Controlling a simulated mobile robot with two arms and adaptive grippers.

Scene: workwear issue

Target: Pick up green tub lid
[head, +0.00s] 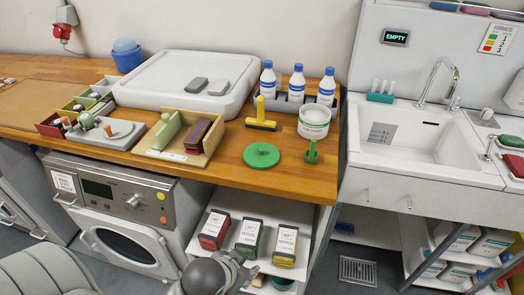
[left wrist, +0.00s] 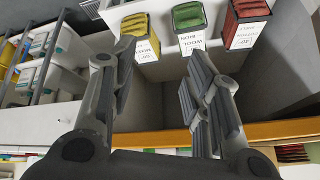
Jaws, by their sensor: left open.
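The green tub lid (head: 261,155) is a round green disc with a small raised middle. It lies flat on the wooden worktop (head: 290,182) near the front edge, in the head view. A white tub (head: 314,121) with a green band stands behind it to the right. My left gripper (head: 245,268) is low at the bottom of the head view, in front of the shelf and below the worktop, apart from the lid. The left wrist view shows its two fingers spread and empty (left wrist: 160,65). The lid cannot be made out in that view. My right gripper is not in view.
A yellow-handled brush (head: 261,116) and a small green-handled tool (head: 311,153) lie near the lid. A wooden tray (head: 178,150) stands to its left. Red, green and yellow boxes (head: 249,236) stand on the shelf under the worktop. The worktop edge lies between gripper and lid.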

